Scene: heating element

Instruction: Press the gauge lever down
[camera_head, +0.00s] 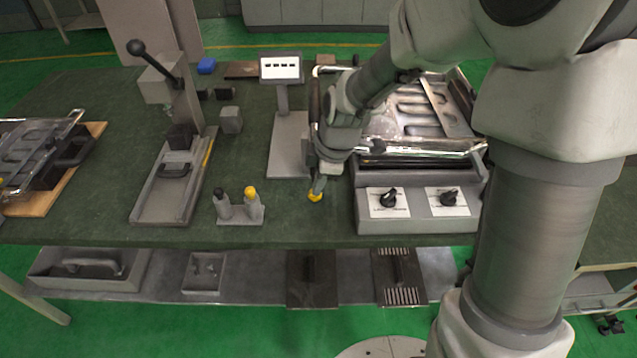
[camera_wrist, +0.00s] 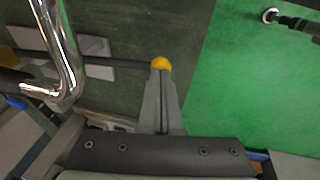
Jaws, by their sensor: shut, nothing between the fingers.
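A dark rod with a yellow knob (camera_head: 315,197), which looks like the gauge lever, is beside the left side of the heating unit. In the wrist view the rod runs in from the left and ends in the yellow knob (camera_wrist: 161,64). My gripper (camera_head: 319,185) is shut and empty. Its fingertips (camera_wrist: 161,75) are at the knob and overlap it in both views; I cannot tell whether they touch. My gripper and forearm hide part of the rod in the head view.
The heating unit's panel (camera_head: 420,207) with two black dials is right of my gripper. A display stand (camera_head: 288,150) and a two-button holder (camera_head: 238,212) are to the left. A black-knobbed lever device (camera_head: 165,200) stands farther left. Chrome tubing (camera_wrist: 70,75) is close in the wrist view.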

